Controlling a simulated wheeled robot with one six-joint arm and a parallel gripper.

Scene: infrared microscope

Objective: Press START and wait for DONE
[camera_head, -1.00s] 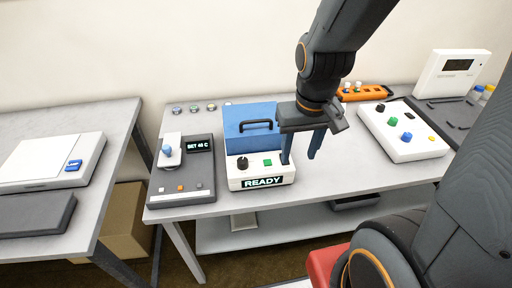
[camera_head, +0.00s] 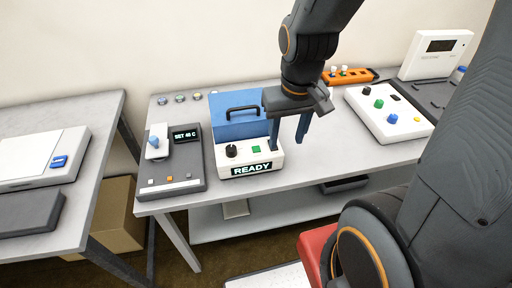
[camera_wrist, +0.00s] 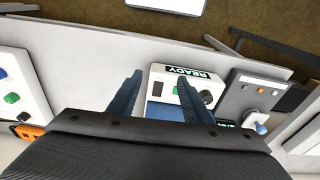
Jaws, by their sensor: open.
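The blue and white device (camera_head: 244,135) stands on the middle table with a black handle on its blue lid. Its display (camera_head: 251,169) reads READY. A green button (camera_head: 256,149) and a black knob (camera_head: 231,151) sit on its white front panel. The green button also shows in the wrist view (camera_wrist: 176,90). My gripper (camera_head: 288,138) is open and empty, with its fingers over the right end of the device. In the wrist view my fingers point toward the device, and one finger is close beside the green button. I cannot tell whether anything touches.
A grey hotplate-like unit (camera_head: 175,162) showing SET 45 C stands left of the device. A white panel with coloured knobs (camera_head: 388,114) and an orange strip (camera_head: 350,76) are to the right. The tabletop (camera_head: 310,158) right of the device is free.

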